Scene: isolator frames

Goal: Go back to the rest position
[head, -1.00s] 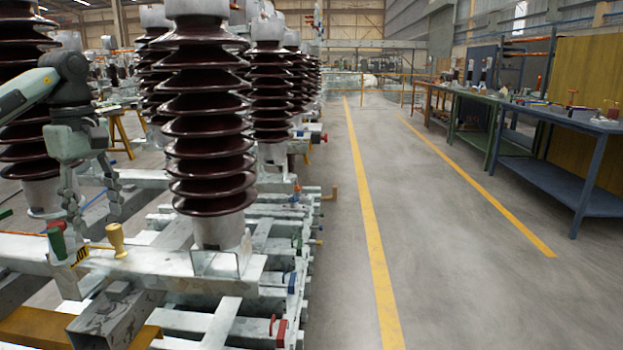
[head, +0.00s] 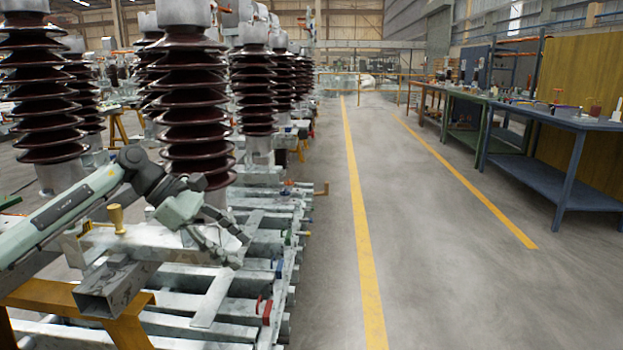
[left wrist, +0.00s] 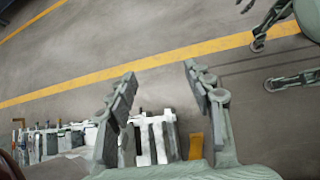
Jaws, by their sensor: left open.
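My left gripper (head: 240,250) is in the head view, its arm coming in from the left. It is open and empty, over the grey metal frame, in front of the nearest dark brown insulator (head: 193,125). In the left wrist view my left gripper's two fingers (left wrist: 158,85) stand apart with nothing between them; the floor and part of the frame (left wrist: 155,135) show beyond. My right gripper is not in the head view. At the top right of the left wrist view there are grey-green arm parts whose jaw state is unclear.
Several brown insulators stand on the frame at the left. A yellow knob (head: 116,218) stands on the beam, and a red handle (head: 266,310) is at the frame's right side. A blue workbench (head: 560,118) stands at right. The floor between yellow lines is clear.

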